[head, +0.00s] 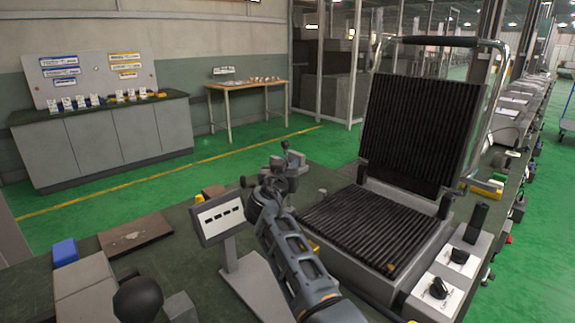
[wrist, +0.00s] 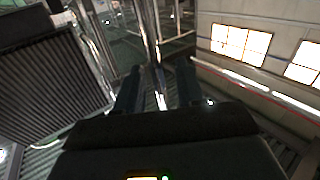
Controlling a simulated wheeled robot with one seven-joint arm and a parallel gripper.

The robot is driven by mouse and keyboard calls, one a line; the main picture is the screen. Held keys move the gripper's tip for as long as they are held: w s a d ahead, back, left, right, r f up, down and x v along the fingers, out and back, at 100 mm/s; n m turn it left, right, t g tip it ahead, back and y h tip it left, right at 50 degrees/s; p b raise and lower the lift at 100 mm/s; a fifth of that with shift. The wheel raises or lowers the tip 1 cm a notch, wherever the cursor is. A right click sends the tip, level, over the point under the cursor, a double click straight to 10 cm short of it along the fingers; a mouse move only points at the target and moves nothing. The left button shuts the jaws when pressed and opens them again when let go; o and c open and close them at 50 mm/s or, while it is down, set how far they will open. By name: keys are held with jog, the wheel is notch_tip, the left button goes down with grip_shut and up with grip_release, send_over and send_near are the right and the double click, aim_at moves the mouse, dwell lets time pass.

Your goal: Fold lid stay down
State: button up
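The contact grill stands with its ribbed black lid (head: 421,132) raised above the ribbed lower plate (head: 375,231). A short dark upright piece (head: 445,206) at the right rear corner of the lower plate may be the lid stay; I cannot tell for sure. A chrome handle bar with a black grip (head: 438,41) runs along the lid's top and right side. My gripper (head: 289,161) is left of the grill, apart from it. In the wrist view my gripper (wrist: 158,88) has its two fingers apart and empty, with the ribbed lid (wrist: 50,82) to the left.
A control panel with dark knobs (head: 438,288) is at the grill's front right. A grey display on a stand (head: 221,216) is close left of my arm. A blue box (head: 65,251) and a brown board (head: 135,235) lie further left on the bench.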

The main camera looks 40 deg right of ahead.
jog(key=shift+x, duration=0.8)
jog(key=shift+c, duration=0.4)
grip_shut()
